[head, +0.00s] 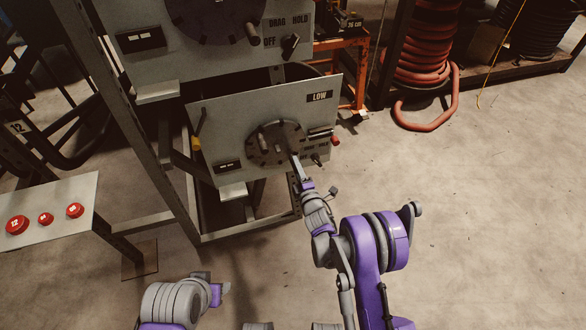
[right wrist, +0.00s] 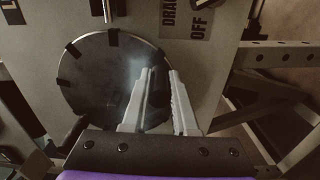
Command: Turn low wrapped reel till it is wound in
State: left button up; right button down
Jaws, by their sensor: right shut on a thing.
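The low reel's grey panel (head: 215,125), marked LOW, stands in the middle of the head view, below a similar upper panel. Its dark round disc (head: 270,150) has dark tabs around its rim and also fills the left of the right wrist view (right wrist: 90,85). My right gripper (head: 294,162) reaches in from below to the disc's lower right side. Its two fingers (right wrist: 162,75) are close together, shut on the disc's crank handle, which they largely hide. The reel behind the panel is mostly hidden.
The upper panel (head: 170,60) has its own disc and DRAG, HOLD and OFF labels. A metal frame (head: 150,150) supports the panels. A console (head: 55,215) with red buttons stands at left. Red hose (head: 430,50) is coiled at back right. The floor at right is clear.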

jog(key=shift+w+d+r+n, duration=0.1)
jog(key=shift+d+r+n, duration=0.1)
jog(key=shift+n, duration=0.2)
jog(key=c, duration=0.7)
grip_release()
jog(key=v, duration=1.1)
jog(key=shift+p, duration=0.3)
jog(key=shift+w+r, duration=0.1)
jog(key=shift+r, duration=0.05)
